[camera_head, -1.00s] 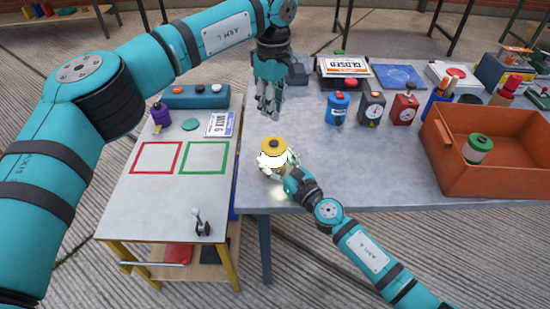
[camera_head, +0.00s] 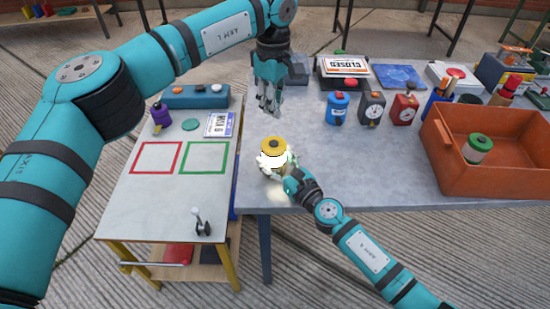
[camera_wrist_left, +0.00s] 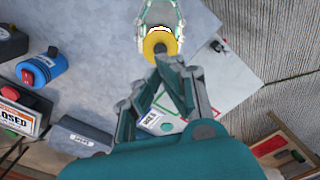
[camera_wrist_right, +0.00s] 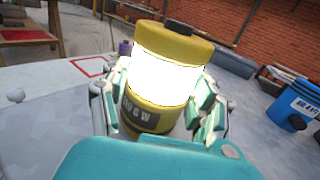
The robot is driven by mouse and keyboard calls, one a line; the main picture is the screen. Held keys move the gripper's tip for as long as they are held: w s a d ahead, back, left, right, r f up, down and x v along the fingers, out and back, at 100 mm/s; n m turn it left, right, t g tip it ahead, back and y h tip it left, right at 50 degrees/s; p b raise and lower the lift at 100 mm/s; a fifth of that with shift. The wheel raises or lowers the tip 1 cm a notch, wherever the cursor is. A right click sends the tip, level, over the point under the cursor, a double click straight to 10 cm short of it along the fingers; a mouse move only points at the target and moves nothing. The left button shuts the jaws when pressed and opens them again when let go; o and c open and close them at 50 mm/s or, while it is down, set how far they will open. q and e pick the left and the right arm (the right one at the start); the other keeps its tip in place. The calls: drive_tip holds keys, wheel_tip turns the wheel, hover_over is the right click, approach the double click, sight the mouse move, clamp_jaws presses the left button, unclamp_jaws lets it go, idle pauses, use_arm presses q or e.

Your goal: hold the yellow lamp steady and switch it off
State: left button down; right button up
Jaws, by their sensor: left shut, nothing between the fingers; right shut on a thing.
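The yellow lamp (camera_head: 273,147) stands upright near the front left edge of the grey table, with its white band glowing. A dark button sits on its yellow top. My left gripper (camera_head: 270,110) is shut and empty, pointing down behind and above the lamp. In the left wrist view its fingertips (camera_wrist_left: 172,65) appear just below the lamp's top (camera_wrist_left: 159,41).
An orange crate (camera_head: 490,178) holding a green-topped lamp (camera_head: 478,149) stands at the right. The white side table (camera_head: 150,205) with red and green squares adjoins the left.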

sight(271, 141)
idle(0.4)
use_arm(q)
drive_tip(key=f+m, duration=0.1)
drive_tip(key=d+f+m+h, duration=0.1)
drive_tip(key=m, duration=0.1)
drive_tip(key=d+f+m+t+h, duration=0.1)
drive_tip(key=shift+s+f, duration=0.15)
drive_tip(key=shift+s, duration=0.15)
drive_tip(key=shift+d+m+t+h, duration=0.1)
drive_tip(key=shift+m+t+h, duration=0.4)
drive_tip(key=shift+m+h, duration=0.45)
wheel_tip(271, 141, up, 4)
drive_tip(key=w+a+m+t+h, duration=0.1)
drive_tip(key=a+m+t+h, duration=0.2)
drive_tip(key=m+t, duration=0.15)
drive_tip(key=shift+m, duration=0.4)
drive_tip(key=shift+d+f, duration=0.15)
drive_tip(key=shift+f, duration=3.95)
drive_tip(key=shift+f, duration=0.1)
